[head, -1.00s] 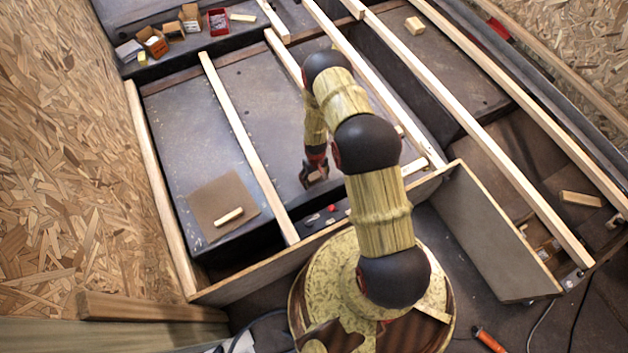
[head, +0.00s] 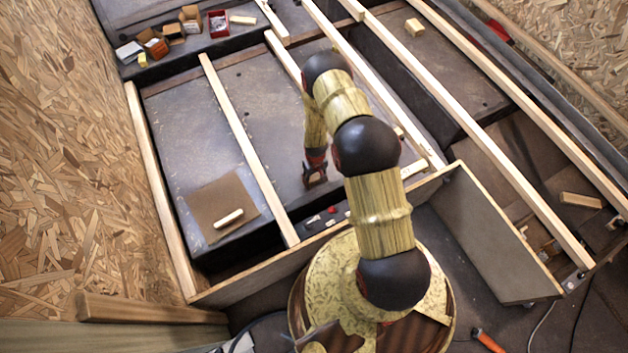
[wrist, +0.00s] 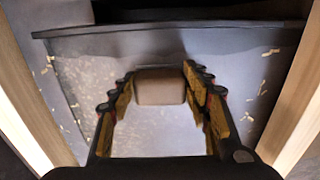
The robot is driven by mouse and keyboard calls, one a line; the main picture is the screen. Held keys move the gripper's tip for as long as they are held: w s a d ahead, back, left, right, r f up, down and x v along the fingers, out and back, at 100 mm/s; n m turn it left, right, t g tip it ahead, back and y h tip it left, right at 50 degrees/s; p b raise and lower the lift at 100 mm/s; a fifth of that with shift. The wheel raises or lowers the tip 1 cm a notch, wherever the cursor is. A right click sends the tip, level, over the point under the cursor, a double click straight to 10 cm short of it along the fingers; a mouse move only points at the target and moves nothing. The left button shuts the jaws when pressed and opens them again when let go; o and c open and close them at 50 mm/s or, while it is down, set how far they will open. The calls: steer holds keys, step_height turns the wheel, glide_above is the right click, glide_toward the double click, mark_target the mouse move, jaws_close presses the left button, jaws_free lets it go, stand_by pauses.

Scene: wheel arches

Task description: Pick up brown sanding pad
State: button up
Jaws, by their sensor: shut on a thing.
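The brown sanding pad (wrist: 160,90) shows in the wrist view as a rounded brown block between the fingertips. My gripper (wrist: 158,76) is shut on it, with one finger along each side. In the head view my gripper (head: 315,178) points down over the grey panel between two wooden strips, to the right of the brown sheet. The pad is too small and covered to make out clearly there. I cannot tell whether the pad still touches the surface below.
A brown sheet (head: 222,203) with a pale block (head: 228,218) lies left. Wooden strips (head: 246,148) flank the grey panel. A raised board edge (head: 270,262) runs between my base and the panel. Small boxes (head: 190,18) stand at the back left.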

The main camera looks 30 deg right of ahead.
steer(key=shift+c, duration=0.8)
steer(key=shift+r, duration=0.1)
steer(key=shift+r, duration=0.3)
step_height(320, 180, up, 2)
steer(key=shift+p, duration=0.75)
steer(key=s+a+r+p, duration=0.5)
steer(key=s+r, duration=0.5)
steer(key=s, duration=0.2)
steer(key=shift+s+a, duration=0.2)
steer(key=shift+a, duration=0.6)
steer(key=shift+r, duration=0.1)
